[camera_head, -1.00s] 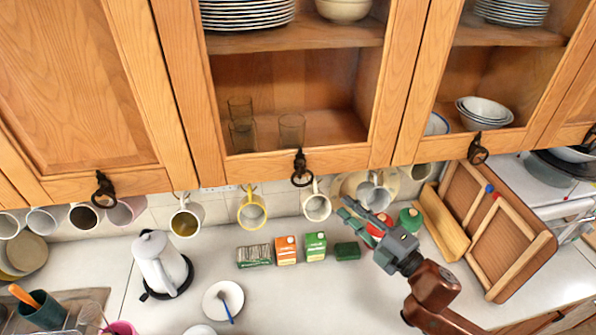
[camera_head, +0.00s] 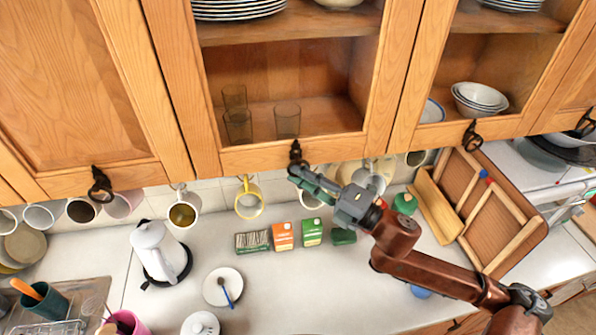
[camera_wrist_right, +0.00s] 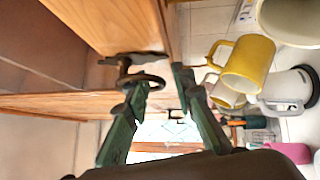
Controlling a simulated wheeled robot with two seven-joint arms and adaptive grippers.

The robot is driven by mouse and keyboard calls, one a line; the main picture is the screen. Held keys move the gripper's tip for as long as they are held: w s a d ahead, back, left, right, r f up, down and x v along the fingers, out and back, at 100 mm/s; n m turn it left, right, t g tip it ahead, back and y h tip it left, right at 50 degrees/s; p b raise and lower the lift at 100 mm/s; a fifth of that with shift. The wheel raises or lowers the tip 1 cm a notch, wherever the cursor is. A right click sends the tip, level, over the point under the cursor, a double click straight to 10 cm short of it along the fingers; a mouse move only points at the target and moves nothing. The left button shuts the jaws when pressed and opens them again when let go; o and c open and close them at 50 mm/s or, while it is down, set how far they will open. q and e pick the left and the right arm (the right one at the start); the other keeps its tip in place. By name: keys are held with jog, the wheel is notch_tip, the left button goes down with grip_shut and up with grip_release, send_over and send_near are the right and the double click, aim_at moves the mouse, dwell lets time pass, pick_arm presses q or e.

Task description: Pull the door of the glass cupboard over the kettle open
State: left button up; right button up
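The glass-fronted cupboard door (camera_head: 375,100) hangs above the counter, and it looks closed. Its dark ring handle (camera_head: 296,152) is on the bottom rail. The white kettle (camera_head: 158,250) stands on the counter below and to the left. My right gripper (camera_head: 304,174) is just below the handle in the head view. In the right wrist view, its green fingers (camera_wrist_right: 162,82) are apart. The ring handle (camera_wrist_right: 124,62) is at the left fingertip there, partly overlapped by it; I cannot tell whether they touch. My left gripper is not in view.
Mugs hang under the cupboards, including a yellow mug (camera_head: 249,203) close to my right gripper. Small boxes (camera_head: 283,236) and a plate (camera_head: 222,287) are on the counter. A wooden rack (camera_head: 490,215) stands at the right.

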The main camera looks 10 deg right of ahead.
jog(key=shift+w+a, duration=0.2)
jog(key=shift+a, duration=0.05)
jog(key=shift+c, duration=0.4)
grip_shut()
